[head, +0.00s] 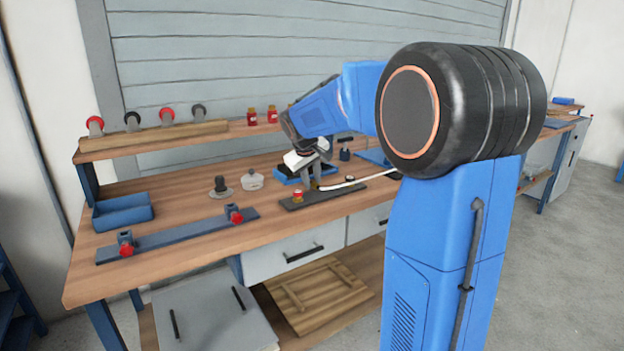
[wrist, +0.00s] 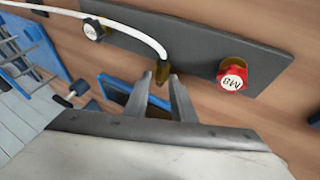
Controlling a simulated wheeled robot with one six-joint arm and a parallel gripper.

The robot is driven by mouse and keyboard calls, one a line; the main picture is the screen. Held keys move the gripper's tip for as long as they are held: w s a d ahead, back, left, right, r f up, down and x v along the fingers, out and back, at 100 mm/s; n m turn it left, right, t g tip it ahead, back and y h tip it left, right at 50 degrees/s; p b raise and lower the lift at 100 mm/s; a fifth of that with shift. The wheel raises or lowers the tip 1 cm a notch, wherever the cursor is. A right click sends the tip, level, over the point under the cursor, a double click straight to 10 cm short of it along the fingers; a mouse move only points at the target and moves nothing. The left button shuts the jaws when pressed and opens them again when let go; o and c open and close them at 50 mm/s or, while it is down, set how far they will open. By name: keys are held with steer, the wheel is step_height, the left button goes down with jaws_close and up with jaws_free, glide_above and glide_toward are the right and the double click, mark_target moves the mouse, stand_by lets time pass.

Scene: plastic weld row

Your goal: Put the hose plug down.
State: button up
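The hose plug (wrist: 162,73) is a small brass-coloured end on a white hose (wrist: 128,22). In the wrist view it sits between the tips of my gripper (wrist: 161,78), which look closed on its sides. In the head view my gripper (head: 312,182) is low over a dark plate (head: 302,203) on the workbench, and the plug is hard to make out there. The white hose (head: 352,186) runs right from it, low over the plate. The plug shows over the plate's near edge in the wrist view; whether it touches the surface I cannot tell.
A blue tray (head: 290,174) is just behind. A blue bar with red knobs (head: 180,236) and a blue bin (head: 122,212) lie left.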

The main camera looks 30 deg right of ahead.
steer(key=shift+o, duration=0.9)
steer(key=shift+r, duration=0.2)
steer(key=v, duration=1.2)
steer(key=shift+r, duration=0.35)
